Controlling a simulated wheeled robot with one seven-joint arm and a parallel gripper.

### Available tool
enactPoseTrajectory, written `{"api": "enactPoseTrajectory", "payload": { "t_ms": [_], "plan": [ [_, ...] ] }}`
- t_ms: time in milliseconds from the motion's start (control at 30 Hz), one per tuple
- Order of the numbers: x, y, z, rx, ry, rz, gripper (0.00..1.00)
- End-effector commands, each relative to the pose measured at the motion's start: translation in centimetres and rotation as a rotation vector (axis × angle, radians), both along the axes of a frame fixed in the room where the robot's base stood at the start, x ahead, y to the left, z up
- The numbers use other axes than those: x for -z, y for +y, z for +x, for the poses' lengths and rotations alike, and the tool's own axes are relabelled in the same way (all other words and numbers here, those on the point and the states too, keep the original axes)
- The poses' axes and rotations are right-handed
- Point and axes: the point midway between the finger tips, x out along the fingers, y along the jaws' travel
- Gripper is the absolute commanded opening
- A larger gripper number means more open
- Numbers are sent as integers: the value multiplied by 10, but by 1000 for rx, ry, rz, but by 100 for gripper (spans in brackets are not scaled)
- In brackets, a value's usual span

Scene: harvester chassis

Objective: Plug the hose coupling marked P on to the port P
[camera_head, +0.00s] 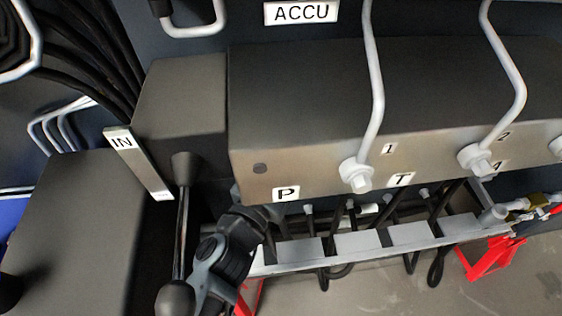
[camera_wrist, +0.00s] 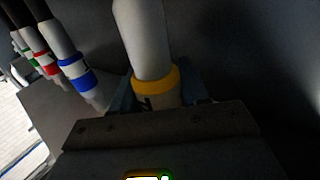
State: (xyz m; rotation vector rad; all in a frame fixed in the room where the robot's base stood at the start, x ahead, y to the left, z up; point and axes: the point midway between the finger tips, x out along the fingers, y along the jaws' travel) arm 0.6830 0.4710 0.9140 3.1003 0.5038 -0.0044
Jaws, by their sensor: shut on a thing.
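The valve block (camera_head: 320,165) spans the head view. I cannot tell whether that spot is the port. My gripper (camera_head: 255,215) is below the block's left end, close under the P label. In the wrist view my gripper (camera_wrist: 160,95) is shut on a grey coupling with a yellow band (camera_wrist: 157,80). A dark mark shows below the band, but I cannot read it. The coupling's mating end and its contact with the port are hidden.
A black-knobbed lever (camera_head: 175,297) stands just left of my gripper. A grey slotted rail (camera_head: 380,243) with several hoses runs below the block. White bent pipes (camera_head: 373,90) rise from its front. Couplings with blue (camera_wrist: 76,72) and red (camera_wrist: 41,66) bands are at left in the wrist view.

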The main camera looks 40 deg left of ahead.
Motion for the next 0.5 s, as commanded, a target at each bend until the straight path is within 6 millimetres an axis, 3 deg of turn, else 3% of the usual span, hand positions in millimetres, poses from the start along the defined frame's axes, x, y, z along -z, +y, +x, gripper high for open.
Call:
{"api": "enactPoseTrajectory", "payload": {
  "t_ms": [167, 200, 500],
  "plan": [
    [-4, 0, 0, 1, -4, 3, 0],
    [-4, 0, 0, 1, -4, 3, 48],
    [-3, 0, 0, 1, -3, 1, 74]
  ]
}}
